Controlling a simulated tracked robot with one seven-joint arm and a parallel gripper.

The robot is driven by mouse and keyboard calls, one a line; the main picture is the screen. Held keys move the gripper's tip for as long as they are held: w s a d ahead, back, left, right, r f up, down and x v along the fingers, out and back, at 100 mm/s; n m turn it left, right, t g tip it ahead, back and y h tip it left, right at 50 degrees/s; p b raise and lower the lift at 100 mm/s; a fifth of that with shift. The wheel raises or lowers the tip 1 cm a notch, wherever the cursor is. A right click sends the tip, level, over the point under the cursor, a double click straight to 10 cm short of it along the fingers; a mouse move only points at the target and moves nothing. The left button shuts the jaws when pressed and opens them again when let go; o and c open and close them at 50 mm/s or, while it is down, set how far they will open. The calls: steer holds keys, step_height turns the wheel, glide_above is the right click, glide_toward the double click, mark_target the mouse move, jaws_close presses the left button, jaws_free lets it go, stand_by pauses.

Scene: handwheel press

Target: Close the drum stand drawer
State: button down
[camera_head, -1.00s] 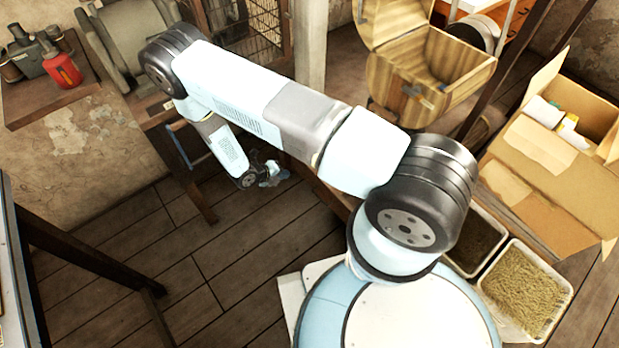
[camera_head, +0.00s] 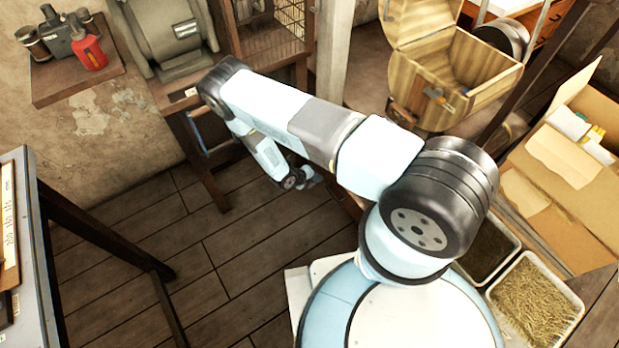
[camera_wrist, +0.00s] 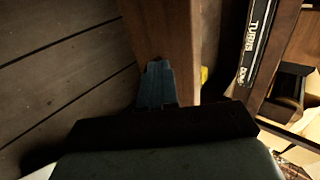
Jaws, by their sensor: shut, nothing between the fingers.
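A grey drum-shaped machine (camera_head: 165,32) stands on a wooden stand (camera_head: 208,178) at the upper left of the head view. A small pale label is on the stand's front, with a bluish bar below it. I cannot make out the drawer or how far it is open, since my arm covers part of the stand. My gripper (camera_head: 312,178) is low, to the right of the stand in the picture. In the wrist view my gripper (camera_wrist: 157,68) is shut and empty, in front of a wooden post or panel (camera_wrist: 160,25). I cannot tell whether they touch.
A black strip with white lettering (camera_wrist: 256,40) and a small yellow object (camera_wrist: 204,75) are right of the fingers. A barrel-like wooden chest (camera_head: 430,95), a cardboard box (camera_head: 560,190) and tubs stand right. A table (camera_head: 45,250) is left; floor between is clear.

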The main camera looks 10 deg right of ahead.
steer(key=shift+w+d+r, duration=0.1)
steer(key=shift+w+d, duration=0.15)
steer(key=shift+d, duration=0.35)
steer(key=shift+w+d+f, duration=0.1)
steer(key=shift+w+d, duration=0.15)
steer(key=shift+d, duration=0.35)
steer(key=shift+w+d+r, duration=0.1)
steer(key=shift+w+d, duration=0.15)
steer(key=shift+d, duration=0.35)
steer(key=shift+w, duration=0.1)
